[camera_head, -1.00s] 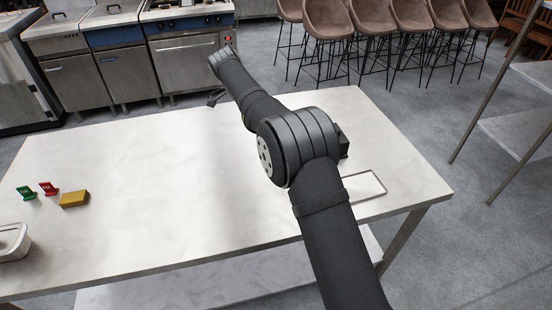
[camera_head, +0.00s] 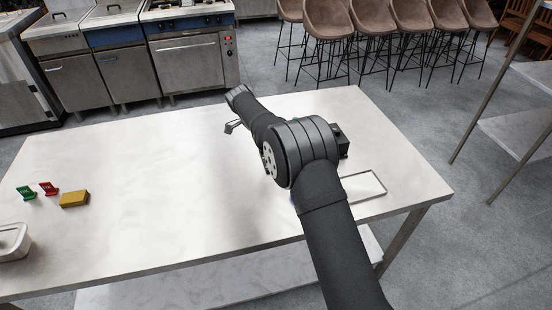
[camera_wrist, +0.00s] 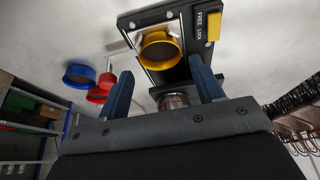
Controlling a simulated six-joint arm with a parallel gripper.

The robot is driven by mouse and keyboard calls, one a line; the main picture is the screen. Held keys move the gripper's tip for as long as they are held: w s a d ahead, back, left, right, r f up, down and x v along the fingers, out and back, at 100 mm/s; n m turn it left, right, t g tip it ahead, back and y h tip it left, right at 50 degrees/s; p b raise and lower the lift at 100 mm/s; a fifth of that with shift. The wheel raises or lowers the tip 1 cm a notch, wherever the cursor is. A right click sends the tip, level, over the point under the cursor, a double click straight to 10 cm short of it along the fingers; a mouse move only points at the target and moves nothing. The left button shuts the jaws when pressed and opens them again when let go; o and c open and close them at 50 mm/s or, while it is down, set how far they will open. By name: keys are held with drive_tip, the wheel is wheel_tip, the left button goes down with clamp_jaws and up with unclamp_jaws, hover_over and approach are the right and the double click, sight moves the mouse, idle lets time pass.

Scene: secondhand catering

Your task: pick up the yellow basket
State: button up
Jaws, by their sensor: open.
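The yellow basket (camera_wrist: 160,50) is a round yellow ring with a brownish inside, in the wrist view at top centre. It appears within a dark frame with a pale metal edge. My gripper (camera_wrist: 164,86) is open, with its two dark blue fingers spread below the basket in the picture. The fingers are apart from it, and nothing is visibly held. In the head view part of my gripper (camera_head: 232,127) shows over the far middle of the table (camera_head: 150,230); I cannot make out the yellow basket there.
In the wrist view, a blue ring (camera_wrist: 80,75) and red round pieces (camera_wrist: 98,94) lie left of the basket. A black panel marked "FREE LOCK" (camera_wrist: 204,24) adjoins it. In the head view, a yellow block (camera_head: 74,199) and a metal-edged tray (camera_head: 364,187) lie on the table.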

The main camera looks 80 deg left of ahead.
drive_tip(key=x, duration=0.5)
drive_tip(key=shift+w, duration=0.1)
drive_tip(key=shift+r, duration=0.1)
drive_tip(key=c, duration=0.8)
